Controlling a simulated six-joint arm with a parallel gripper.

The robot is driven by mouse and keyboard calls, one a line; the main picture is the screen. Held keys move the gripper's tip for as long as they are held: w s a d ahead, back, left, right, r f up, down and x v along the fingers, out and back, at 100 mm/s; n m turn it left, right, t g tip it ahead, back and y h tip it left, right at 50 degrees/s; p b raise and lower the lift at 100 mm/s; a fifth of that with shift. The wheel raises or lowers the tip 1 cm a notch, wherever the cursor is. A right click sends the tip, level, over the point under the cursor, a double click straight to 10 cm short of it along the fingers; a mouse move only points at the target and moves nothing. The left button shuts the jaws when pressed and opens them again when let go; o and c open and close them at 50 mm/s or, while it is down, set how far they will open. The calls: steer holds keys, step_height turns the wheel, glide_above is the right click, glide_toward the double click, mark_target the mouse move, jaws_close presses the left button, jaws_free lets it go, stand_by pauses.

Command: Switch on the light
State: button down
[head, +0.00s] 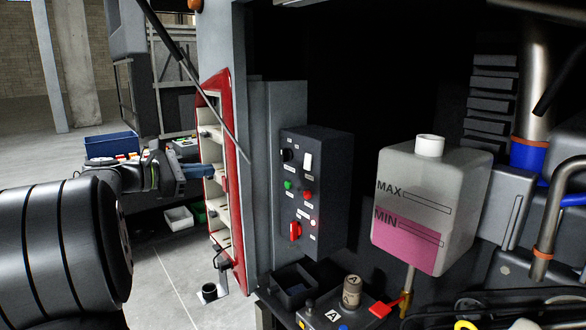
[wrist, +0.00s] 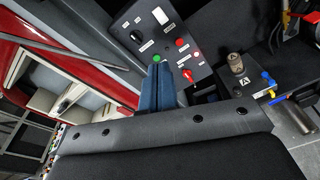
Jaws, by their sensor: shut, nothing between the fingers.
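A dark control box (head: 328,190) is mounted on the left side of the open bay. Its face has a black knob (head: 288,155), a white rocker switch (head: 308,162), a green button (head: 288,185), a red button (head: 307,195) and a red handle switch (head: 295,230). The labels are too small to read. My gripper (head: 211,171) is shut and empty, left of the box and apart from it in the head view. In the wrist view, the blue fingers (wrist: 157,66) point at the panel, their tips overlapping the area just below the green button (wrist: 157,58).
A white tank (head: 458,190) with pink fluid stands right of the box. Below are a black tray (head: 294,286) and a battery-like block (head: 335,316) with a red clamp (head: 380,308). An open red-edged door (head: 238,225) with shelves is behind my gripper.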

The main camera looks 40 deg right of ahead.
mark_target(306, 166)
steer(key=d+f+m, duration=0.1)
steer(key=d+m, duration=0.6)
steer(key=m, duration=0.8)
steer(key=d+f+m, duration=0.2)
steer(key=d+m, duration=0.5)
steer(key=m, duration=0.9)
steer(key=shift+d+f, duration=0.15)
steer(key=shift+d, duration=0.15)
steer(key=shift+d, duration=0.1)
steer(key=d, duration=0.4)
steer(key=d+f, duration=0.1)
steer(key=d, duration=0.4)
steer(key=d+f, duration=0.1)
steer(key=d, duration=0.3)
steer(key=shift+d, duration=0.35)
